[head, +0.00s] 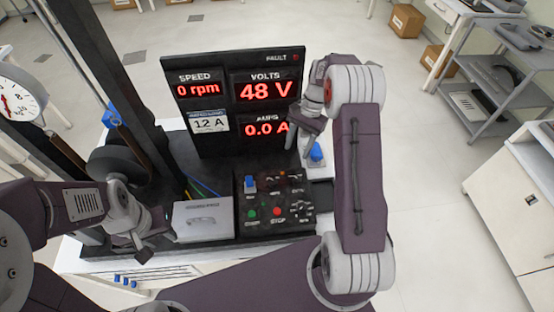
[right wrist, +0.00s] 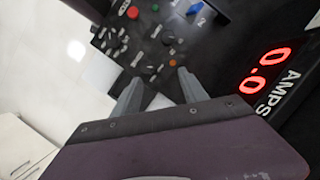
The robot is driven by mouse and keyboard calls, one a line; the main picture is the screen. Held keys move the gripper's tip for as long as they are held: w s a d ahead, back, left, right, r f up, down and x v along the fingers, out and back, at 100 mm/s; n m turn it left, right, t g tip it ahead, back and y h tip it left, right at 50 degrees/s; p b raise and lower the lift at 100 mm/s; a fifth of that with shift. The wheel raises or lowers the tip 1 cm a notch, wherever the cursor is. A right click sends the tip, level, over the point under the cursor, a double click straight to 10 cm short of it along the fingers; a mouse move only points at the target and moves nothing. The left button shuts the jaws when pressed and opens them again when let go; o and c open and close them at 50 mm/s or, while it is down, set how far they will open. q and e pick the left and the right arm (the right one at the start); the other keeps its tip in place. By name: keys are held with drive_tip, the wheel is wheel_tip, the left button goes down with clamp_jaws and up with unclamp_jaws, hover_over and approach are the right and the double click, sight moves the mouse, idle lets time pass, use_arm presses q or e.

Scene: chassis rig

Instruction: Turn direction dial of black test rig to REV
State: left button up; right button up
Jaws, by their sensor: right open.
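The black test rig has an upright display (head: 220,140) and a low control panel (head: 243,222) in front. The panel carries a blue switch (head: 250,185), a green button (head: 253,213), a red STOP button (head: 277,211) and several black dials (head: 300,207). Their lettering is too small to tell which is the direction dial or where it points. My right gripper (head: 306,153) is open and empty above the panel's far right side. In the right wrist view its fingers (right wrist: 158,97) are apart, with the panel knobs (right wrist: 153,50) beyond them. My left gripper (head: 138,246) hangs left of the white box; its jaw opening is unclear.
The display reads 0 rpm, 48 V and 0.0 A. A white box (head: 203,221) sits left of the panel. A dark post (head: 95,75) and a round gauge (head: 18,103) stand at left. A blue-topped item (head: 316,152) is beside my right gripper.

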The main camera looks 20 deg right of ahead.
sight(297, 178)
drive_tip(key=shift+m+g+y, duration=0.3)
drive_tip(key=shift+m, duration=0.1)
drive_tip(key=s+f, duration=0.1)
drive_tip(key=f, duration=0.2)
drive_tip(key=s+f+p, duration=0.1)
drive_tip(key=f, duration=0.3)
drive_tip(key=s+f+p, duration=0.1)
drive_tip(key=s+f, duration=0.1)
drive_tip(key=f, duration=0.1)
drive_tip(key=shift+a+f, duration=0.25)
drive_tip(key=shift+a, duration=0.1)
drive_tip(key=shift+s+a+f, duration=0.1)
drive_tip(key=shift+s+f, duration=0.05)
drive_tip(key=shift+f, duration=0.15)
drive_tip(key=shift+c, duration=0.6)
use_arm(q)
drive_tip(key=r, duration=0.2)
drive_tip(key=shift+s+a+r, duration=0.2)
drive_tip(key=shift+s+r, duration=0.1)
drive_tip(key=shift+r, duration=0.1)
use_arm(e)
clamp_jaws()
